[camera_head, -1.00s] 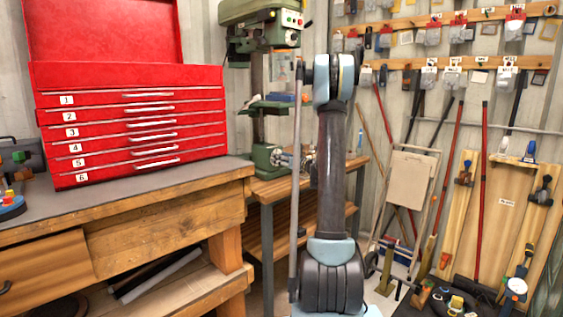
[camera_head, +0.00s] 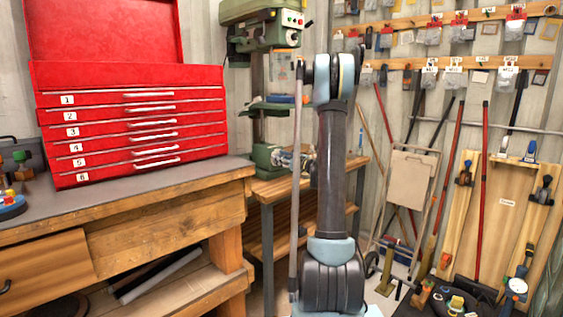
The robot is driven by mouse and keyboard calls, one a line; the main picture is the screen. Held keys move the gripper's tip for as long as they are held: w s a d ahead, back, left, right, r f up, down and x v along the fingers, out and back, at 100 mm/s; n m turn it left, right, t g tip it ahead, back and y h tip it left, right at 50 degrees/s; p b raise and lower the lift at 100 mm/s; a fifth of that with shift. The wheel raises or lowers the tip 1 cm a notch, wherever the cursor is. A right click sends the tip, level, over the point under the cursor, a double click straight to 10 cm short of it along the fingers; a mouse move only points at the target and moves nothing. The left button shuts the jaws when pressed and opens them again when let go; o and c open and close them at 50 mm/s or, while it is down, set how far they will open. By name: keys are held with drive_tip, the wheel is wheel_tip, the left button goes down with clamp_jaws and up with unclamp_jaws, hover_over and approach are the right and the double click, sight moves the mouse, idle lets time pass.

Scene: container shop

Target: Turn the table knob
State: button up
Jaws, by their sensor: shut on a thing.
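The green drill press (camera_head: 262,40) stands at the back centre, with its work table (camera_head: 266,107) on the column. The table knob (camera_head: 277,157) is small and low on the press, just left of my arm. My gripper (camera_head: 291,160) shows only in part there, beside the knob and shut on it. My own upright arm hides most of the gripper, and the fingertips are too small to make out clearly.
A red tool chest (camera_head: 130,125) stands on a wooden workbench (camera_head: 160,228) at the left. The press stands on a smaller wooden table (camera_head: 268,188). Tools, boards and a folding trolley (camera_head: 408,180) line the right wall.

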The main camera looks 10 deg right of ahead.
drive_tip(key=n, duration=1.2)
drive_tip(key=shift+s+a+f, duration=0.15)
drive_tip(key=shift+f, duration=0.1)
idle(0.4)
drive_tip(key=o, duration=1.1)
drive_tip(key=shift+c, duration=0.2)
